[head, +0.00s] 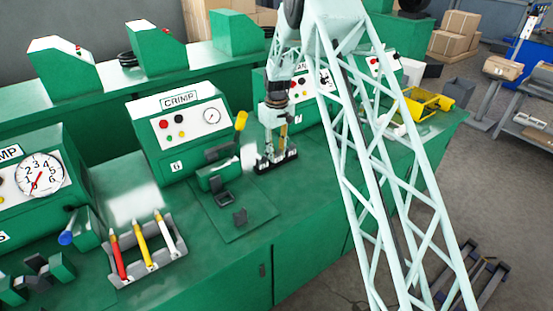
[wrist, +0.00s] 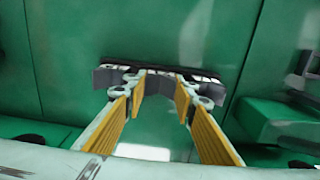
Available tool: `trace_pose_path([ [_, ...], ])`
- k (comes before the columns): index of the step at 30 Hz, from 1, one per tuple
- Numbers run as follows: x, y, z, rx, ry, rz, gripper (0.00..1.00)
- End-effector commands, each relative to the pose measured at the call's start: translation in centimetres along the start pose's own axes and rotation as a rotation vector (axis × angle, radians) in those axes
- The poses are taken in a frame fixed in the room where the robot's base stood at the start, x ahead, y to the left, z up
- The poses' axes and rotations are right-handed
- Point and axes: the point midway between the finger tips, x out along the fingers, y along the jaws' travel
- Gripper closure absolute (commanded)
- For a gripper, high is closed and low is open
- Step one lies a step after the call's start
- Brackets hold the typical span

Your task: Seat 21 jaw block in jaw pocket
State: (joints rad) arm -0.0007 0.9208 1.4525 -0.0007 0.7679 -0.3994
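My gripper (head: 273,161) points down at a dark rack (head: 288,163) on the green bench, right of the crimper marked 6. In the wrist view, the yellow-padded fingers (wrist: 160,88) reach down on both sides of a grey block (wrist: 161,84) at the rack (wrist: 185,70). Whether the pads press on that block cannot be told. More grey blocks (wrist: 105,77) show beside the fingers. The crimper (head: 180,128) has a green head with a dark jaw piece (head: 222,197) in front. The pocket's inside is not clear.
A tray (head: 150,262) with red, yellow and white handled tools lies left of the plate (head: 262,212). A yellow-knobbed lever (head: 241,121) rises between the crimper and my gripper. Another crimper (head: 310,95) stands behind my gripper. Bare bench lies in front of the rack.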

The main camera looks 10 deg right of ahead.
Motion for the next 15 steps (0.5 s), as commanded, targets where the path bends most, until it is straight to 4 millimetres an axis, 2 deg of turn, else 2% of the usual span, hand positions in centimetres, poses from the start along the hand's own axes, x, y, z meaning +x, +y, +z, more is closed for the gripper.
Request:
trace_pose_path([
  [15,-0.67,0.03,-0.06,0.0,0.001,0.0,0.92],
])
